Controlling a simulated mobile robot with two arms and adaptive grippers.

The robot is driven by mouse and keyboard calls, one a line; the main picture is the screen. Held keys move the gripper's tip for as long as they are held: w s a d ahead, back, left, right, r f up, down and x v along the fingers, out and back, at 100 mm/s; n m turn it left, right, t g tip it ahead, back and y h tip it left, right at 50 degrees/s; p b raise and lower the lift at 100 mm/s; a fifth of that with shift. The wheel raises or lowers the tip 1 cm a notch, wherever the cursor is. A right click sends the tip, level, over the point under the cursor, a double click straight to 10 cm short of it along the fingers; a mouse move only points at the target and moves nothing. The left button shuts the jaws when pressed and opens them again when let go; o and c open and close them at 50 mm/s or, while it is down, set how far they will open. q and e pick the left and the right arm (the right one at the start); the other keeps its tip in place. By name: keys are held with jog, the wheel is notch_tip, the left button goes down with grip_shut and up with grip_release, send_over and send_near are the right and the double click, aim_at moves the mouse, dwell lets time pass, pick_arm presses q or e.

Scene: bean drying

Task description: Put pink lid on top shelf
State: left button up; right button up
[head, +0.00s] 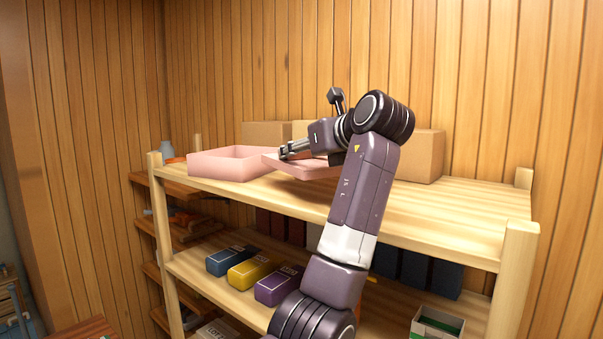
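The pink lid (304,171) is at the top shelf (440,211), just right of the open pink box (213,167). The lid's left end overlaps the box's right side in the picture. I cannot tell whether the lid rests on the shelf or hangs slightly above it. My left gripper (285,151) points left, with its fingers over the lid's back left part. The fingers look close together, but whether they grip the lid's rim is unclear. The arm hides the lid's right end. My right gripper is not in view.
Cardboard boxes (419,157) stand along the back of the top shelf. The right part of that shelf is clear. The lower shelf holds blue (230,259), yellow (255,269) and purple (279,285) boxes. Wooden posts (511,283) rise at the shelf corners.

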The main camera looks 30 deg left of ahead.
pick_arm(q)
jog(key=shift+f, duration=1.05)
notch_tip(320, 180, down, 3)
jog(key=shift+f+p, duration=0.2)
jog(key=shift+p, duration=0.5)
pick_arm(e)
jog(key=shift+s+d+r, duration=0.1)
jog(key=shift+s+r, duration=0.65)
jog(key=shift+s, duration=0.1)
pick_arm(q)
jog(key=o, duration=1.3)
jog(key=shift+f, duration=0.1)
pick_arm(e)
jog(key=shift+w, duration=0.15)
